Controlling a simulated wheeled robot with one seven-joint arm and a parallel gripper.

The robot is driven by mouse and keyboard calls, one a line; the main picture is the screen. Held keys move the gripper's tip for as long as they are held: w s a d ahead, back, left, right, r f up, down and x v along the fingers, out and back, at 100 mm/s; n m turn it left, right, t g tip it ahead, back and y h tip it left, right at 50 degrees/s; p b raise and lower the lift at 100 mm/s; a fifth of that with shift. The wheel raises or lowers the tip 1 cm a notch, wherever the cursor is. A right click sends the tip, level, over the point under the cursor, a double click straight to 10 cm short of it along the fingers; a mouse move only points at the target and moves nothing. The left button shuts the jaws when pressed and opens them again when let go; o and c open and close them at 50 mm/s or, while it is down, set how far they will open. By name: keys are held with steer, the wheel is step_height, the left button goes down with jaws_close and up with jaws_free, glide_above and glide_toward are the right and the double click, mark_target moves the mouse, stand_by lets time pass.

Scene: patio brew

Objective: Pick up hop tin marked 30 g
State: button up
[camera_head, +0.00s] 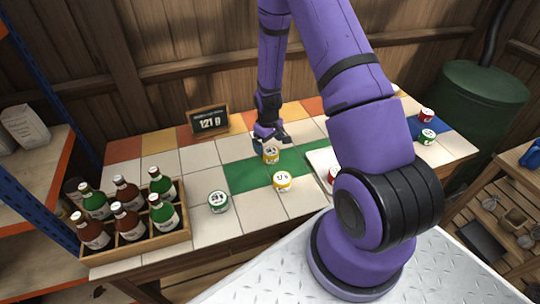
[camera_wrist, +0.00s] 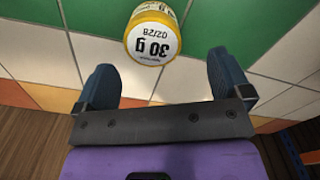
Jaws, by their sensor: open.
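The hop tin marked 30 g (camera_wrist: 153,38) is a yellow tin with a white label, its print upside down in the wrist view. In the head view the yellow tin (camera_head: 271,157) under my gripper stands at the green area of the tiled bench. My gripper (camera_head: 270,139) is open and empty, close to that tin. In the wrist view the two fingers (camera_wrist: 162,78) are spread wide, with the tin ahead of them, roughly centred and not between the pads.
Another yellow tin (camera_head: 282,182) and a green tin (camera_head: 218,201) stand nearer. A red tin (camera_head: 333,175) is partly hidden by my arm. A wooden bottle crate (camera_head: 140,252) is at left, a sign (camera_head: 208,121) behind. Red (camera_head: 426,115) and green (camera_head: 427,137) tins stand far right.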

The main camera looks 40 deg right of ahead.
mark_target(270, 150)
steer(key=shift+d+f, duration=0.2)
steer(key=shift+f, duration=1.15)
steer(key=shift+d+f, duration=0.2)
steer(key=shift+f, duration=1.15)
steer(key=shift+c, duration=0.2)
steer(key=c, duration=1)
